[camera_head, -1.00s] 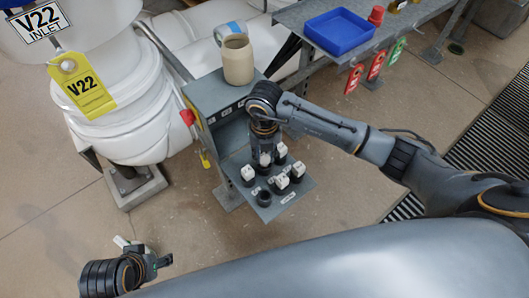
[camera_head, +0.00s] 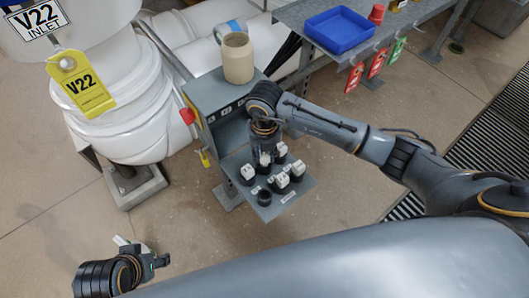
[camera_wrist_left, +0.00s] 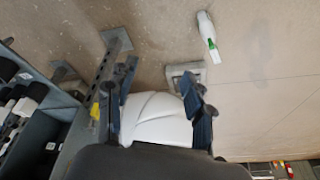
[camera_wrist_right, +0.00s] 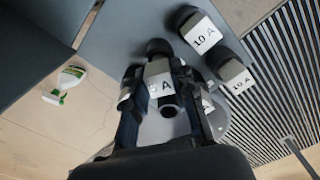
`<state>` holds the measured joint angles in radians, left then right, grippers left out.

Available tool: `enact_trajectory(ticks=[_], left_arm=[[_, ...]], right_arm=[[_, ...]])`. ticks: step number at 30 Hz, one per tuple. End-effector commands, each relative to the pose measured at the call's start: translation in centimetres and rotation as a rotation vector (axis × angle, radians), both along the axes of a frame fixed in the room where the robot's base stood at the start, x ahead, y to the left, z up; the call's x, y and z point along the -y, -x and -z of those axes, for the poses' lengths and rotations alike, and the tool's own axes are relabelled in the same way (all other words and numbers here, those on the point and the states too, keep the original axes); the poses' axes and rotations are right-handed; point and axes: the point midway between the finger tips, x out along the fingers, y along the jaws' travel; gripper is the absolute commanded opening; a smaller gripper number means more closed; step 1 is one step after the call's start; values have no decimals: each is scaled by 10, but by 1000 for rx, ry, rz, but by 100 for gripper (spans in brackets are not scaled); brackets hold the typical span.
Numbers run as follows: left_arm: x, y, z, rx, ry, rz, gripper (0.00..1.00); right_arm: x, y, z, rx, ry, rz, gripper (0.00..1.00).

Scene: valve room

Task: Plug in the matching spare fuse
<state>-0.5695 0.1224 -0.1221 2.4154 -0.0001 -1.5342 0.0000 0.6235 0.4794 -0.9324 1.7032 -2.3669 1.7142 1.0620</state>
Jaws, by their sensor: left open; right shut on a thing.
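My right gripper (camera_head: 265,153) is upright over the shelf of the grey fuse cabinet (camera_head: 215,92). In the right wrist view its fingers (camera_wrist_right: 157,72) are shut on a fuse with a white cap (camera_wrist_right: 158,84), whose visible marking reads "5 A"; a finger may hide part of it. Two white-capped fuses beside it read "10 A" (camera_wrist_right: 203,37) (camera_wrist_right: 238,80). In the head view, several white-capped fuses (camera_head: 248,172) stand on the shelf, near an empty-looking black holder (camera_head: 264,197). My left gripper (camera_head: 160,260) is open and empty at lower left, away from the cabinet; its fingers also show in the left wrist view (camera_wrist_left: 160,105).
A beige jar (camera_head: 237,60) stands on the cabinet top. A blue tray (camera_head: 339,31) and hanging tags (camera_head: 375,66) are on the bench behind. White pipework with a yellow V22 tag (camera_head: 81,84) is at left. A white and green bottle (camera_wrist_left: 208,38) is on the floor.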

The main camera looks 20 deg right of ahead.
Motion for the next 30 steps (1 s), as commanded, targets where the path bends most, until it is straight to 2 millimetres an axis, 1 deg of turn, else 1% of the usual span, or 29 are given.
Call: enact_trajectory(ticks=[5,10,16,30], left_arm=[[1,1,-2,-1,3,-2,52],[2,0,-10,15,8,-4,52],[2,5,-15,11,10,-4,52],[0,6,-13,8,3,-2,52]], right_arm=[[0,0,4,0,0,0,1],[0,0,7,0,0,1,1],[0,0,9,1,0,1,1],[0,0,10,0,0,0,1]])
